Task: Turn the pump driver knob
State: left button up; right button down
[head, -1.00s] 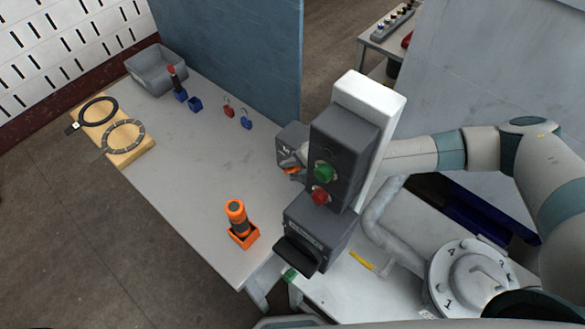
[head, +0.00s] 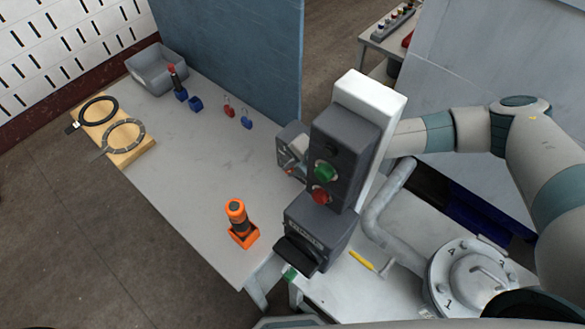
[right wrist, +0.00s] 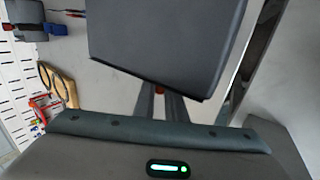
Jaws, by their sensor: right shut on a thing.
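The pump driver is a dark grey control box (head: 346,148) on a white upright, with a green button (head: 325,170) and a red button (head: 320,194) on its front. My right gripper (head: 291,166) is at the box's left side, its arm passing behind the upright. Its fingers are shut on a small red-orange part, which I take to be the knob (right wrist: 160,89). In the right wrist view the box's dark side hides the fingertips' upper part, and only a little of the knob shows between the fingers. My left gripper is not in view.
A lower dark box (head: 318,232) with a black front stands below the control box. An orange tool (head: 238,220) stands on the table (head: 195,190). A grey bin (head: 155,68), rings on a wooden block (head: 128,152) and a blue partition (head: 240,50) are farther off. A pipe (head: 385,215) runs at the right.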

jog(key=shift+w+a+r+g+h, duration=0.1)
jog(key=shift+w+a+g+h, duration=0.05)
jog(key=shift+g+h, duration=0.75)
jog(key=shift+w+a+r+g+h, duration=0.1)
jog(key=shift+w+a+g+h, duration=0.05)
jog(key=shift+g+h, duration=0.75)
jog(key=c, duration=1.8)
grip_release()
jog(key=shift+r+b, duration=0.6)
jog(key=shift+r, duration=0.15)
notch_tip(320, 180, up, 16)
jog(key=s+d+b, duration=0.1)
jog(key=b, duration=0.4)
jog(key=shift+f, duration=0.15)
